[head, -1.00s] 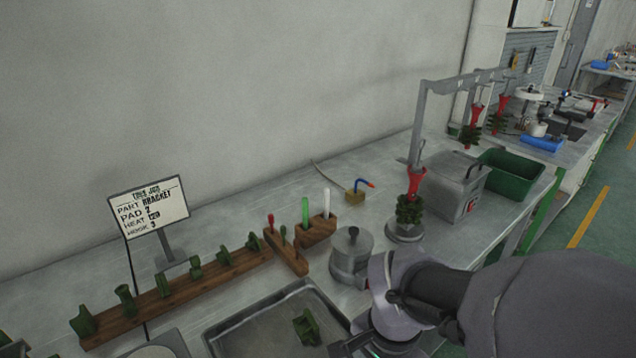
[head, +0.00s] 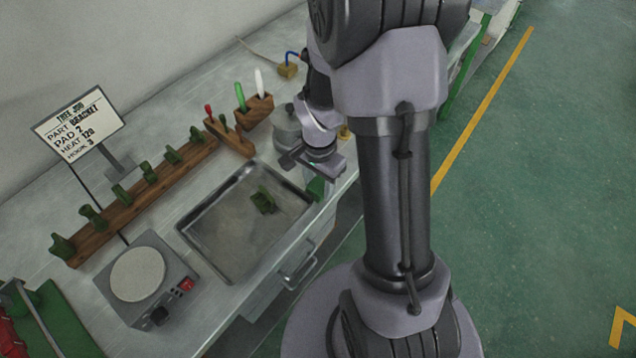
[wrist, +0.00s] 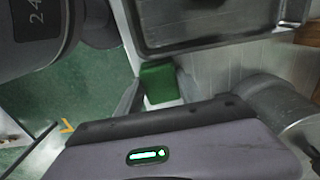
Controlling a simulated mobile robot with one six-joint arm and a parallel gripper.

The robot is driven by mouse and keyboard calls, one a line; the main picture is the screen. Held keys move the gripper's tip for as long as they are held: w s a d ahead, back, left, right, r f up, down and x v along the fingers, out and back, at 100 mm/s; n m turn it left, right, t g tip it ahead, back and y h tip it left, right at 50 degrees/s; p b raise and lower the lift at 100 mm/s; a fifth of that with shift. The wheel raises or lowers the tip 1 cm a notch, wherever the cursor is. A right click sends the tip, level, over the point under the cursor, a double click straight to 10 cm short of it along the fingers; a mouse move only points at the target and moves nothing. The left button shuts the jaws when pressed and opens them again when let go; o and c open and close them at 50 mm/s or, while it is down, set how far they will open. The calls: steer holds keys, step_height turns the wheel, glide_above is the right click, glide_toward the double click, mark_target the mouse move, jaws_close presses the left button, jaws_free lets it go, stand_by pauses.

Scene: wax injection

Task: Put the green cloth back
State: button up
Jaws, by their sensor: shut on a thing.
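The green cloth (head: 316,188) is a small dark green piece near the front edge of the bench, just right of the metal tray. It also shows in the wrist view (wrist: 158,82), between the two grey fingers. My gripper (wrist: 156,94) is shut on the cloth. In the head view my gripper (head: 316,176) points down over the bench edge, with the cloth under it. I cannot tell whether the cloth touches the bench. Its upper part is hidden by the gripper.
The metal tray (head: 211,267) holds a green bracket (head: 263,200). A lidded pot (head: 284,128) stands close behind my gripper. A hotplate (head: 139,274), a wooden rack (head: 128,209) of green parts, a tool block (head: 256,110) and a sign (head: 79,127) stand left and behind. The floor at right is clear.

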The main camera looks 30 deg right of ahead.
steer(key=shift+r, duration=0.1)
steer(key=o, duration=1.3)
